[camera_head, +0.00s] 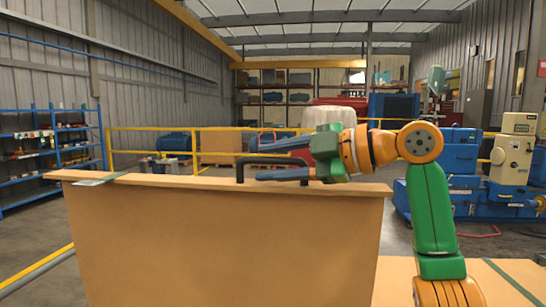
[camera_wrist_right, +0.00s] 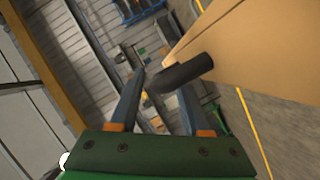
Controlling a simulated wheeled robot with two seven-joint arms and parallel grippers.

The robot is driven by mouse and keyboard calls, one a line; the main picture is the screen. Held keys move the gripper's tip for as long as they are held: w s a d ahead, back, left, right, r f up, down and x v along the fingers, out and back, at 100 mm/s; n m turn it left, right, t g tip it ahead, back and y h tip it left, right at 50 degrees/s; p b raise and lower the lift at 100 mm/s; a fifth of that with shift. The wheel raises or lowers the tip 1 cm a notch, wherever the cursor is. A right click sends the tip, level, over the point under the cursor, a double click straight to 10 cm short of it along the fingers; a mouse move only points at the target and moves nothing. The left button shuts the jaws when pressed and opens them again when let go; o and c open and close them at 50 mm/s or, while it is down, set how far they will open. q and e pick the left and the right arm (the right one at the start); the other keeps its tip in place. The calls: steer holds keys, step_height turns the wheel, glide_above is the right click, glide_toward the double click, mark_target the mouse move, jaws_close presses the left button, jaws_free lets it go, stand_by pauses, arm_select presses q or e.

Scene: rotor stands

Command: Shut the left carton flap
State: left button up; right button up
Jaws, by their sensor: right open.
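A large brown board of the carton (camera_head: 220,245) stands upright in front of me in the head view. I cannot tell for sure whether it is the left flap itself. A black handle (camera_head: 240,170) rises at its top edge, partly hidden by my right gripper. My right gripper (camera_head: 257,162) points left just above that edge, with its fingers spread. In the right wrist view the dark rounded end of the handle (camera_wrist_right: 180,73) shows near the fingertips of the open gripper (camera_wrist_right: 157,90), not clamped. Brown board (camera_wrist_right: 260,50) fills that view's upper right. My left gripper is not in view.
A flat brown surface (camera_head: 450,285) with a green strip lies low at the right. Yellow railing (camera_head: 135,140) runs behind the board. Blue shelves (camera_head: 50,150) stand at the left and blue machinery (camera_head: 465,185) at the right. Open floor lies left of the board.

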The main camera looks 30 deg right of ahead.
steer(key=shift+w+d+f, duration=0.15)
steer(key=shift+w+d, duration=0.1)
steer(key=shift+s, duration=0.2)
jaws_close()
stand_by(1.0)
